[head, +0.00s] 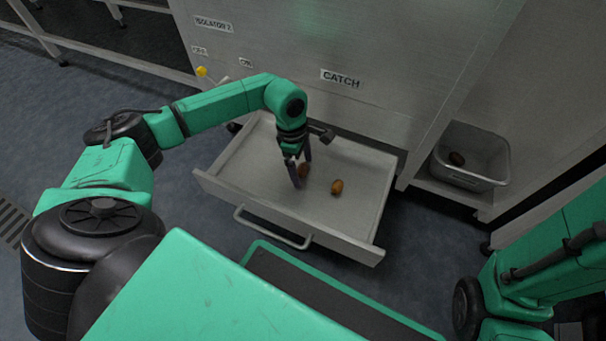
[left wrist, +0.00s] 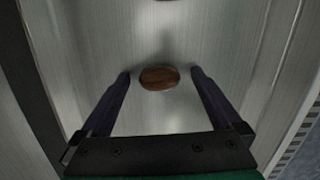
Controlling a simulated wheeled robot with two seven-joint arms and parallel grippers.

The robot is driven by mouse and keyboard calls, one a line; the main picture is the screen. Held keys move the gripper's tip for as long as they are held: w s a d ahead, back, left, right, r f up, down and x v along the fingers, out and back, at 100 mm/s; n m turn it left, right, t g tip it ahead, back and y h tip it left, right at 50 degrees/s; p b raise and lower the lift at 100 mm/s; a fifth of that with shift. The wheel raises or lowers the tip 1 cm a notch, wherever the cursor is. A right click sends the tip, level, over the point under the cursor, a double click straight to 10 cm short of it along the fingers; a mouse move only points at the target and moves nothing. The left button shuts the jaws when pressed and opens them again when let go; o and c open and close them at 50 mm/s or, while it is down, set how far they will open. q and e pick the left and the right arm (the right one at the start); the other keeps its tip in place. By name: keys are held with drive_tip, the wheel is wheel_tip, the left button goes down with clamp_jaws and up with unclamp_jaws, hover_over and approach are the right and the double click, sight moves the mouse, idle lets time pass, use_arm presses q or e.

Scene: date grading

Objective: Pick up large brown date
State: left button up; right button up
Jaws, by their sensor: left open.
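A brown oval date (left wrist: 158,77) lies on the drawer floor between the two fingertips of my left gripper (left wrist: 160,73) in the left wrist view, with a gap on each side. In the head view this date (head: 304,171) is partly hidden by the fingers. My left gripper (head: 302,172) is open and reaches down into the drawer around it. A second, orange-brown date (head: 337,186) lies to its right on the drawer floor. A date is cut off at the top edge of the left wrist view (left wrist: 164,1). My right gripper is out of view.
The pulled-out metal drawer (head: 240,186) has low walls and a front handle (head: 272,232). It sits below a cabinet panel marked CATCH (head: 340,79). A metal bin (head: 478,180) on the right holds a dark brown date (head: 457,158).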

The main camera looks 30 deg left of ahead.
use_arm(q)
drive_tip(key=shift+r, duration=0.15)
drive_tip(key=c, duration=1)
